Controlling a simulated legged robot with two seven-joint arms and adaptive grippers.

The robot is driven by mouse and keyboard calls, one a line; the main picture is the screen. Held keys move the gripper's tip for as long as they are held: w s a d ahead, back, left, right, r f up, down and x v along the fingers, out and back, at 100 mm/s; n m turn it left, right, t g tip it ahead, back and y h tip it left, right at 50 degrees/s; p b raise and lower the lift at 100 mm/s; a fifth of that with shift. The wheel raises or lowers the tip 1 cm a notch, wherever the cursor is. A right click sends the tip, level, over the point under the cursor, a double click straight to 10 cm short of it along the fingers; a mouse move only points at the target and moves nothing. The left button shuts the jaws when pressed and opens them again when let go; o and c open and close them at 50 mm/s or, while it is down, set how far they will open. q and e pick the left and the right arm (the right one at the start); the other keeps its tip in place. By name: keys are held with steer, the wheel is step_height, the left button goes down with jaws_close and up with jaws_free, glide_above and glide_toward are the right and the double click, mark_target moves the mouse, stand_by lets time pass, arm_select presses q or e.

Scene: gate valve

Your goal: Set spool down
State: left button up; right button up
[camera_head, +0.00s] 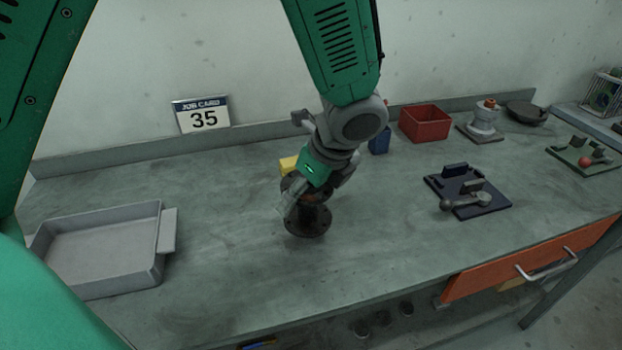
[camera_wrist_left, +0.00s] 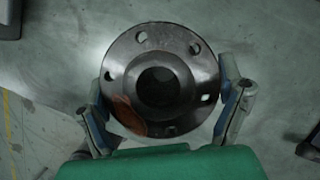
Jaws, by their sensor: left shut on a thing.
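The spool (camera_head: 309,219) is a dark flanged pipe piece with rusty patches. In the head view it stands upright at the middle of the bench, its lower flange at or very near the surface; I cannot tell if it touches. My left gripper (camera_head: 293,197) is shut on it near the upper flange. In the left wrist view the spool's round flange (camera_wrist_left: 163,45), with bolt holes and a dark bore, sits between the two fingers (camera_wrist_left: 168,108). The gripper hides part of the spool's top in the head view. My right gripper is not in view.
A grey tray (camera_head: 160,262) lies at the left. A yellow block (camera_head: 288,164) and a blue block (camera_head: 380,141) stand behind the gripper. A red bin (camera_head: 425,109) is at the back; a dark fixture plate (camera_head: 490,205) lies right. The bench (camera_head: 230,270) around the spool is clear.

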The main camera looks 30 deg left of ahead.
arm_select(q)
steer(key=shift+s+a+f, duration=0.1)
steer(key=shift+f, duration=0.45)
step_height(320, 180, down, 3)
steer(key=shift+r+b, duration=0.2)
steer(key=shift+b, duration=0.1)
steer(key=o, duration=1.5)
steer(key=p+v, duration=0.1)
steer(key=v, duration=1.1)
steer(key=shift+r+p, duration=0.1)
steer(key=shift+p, duration=0.3)
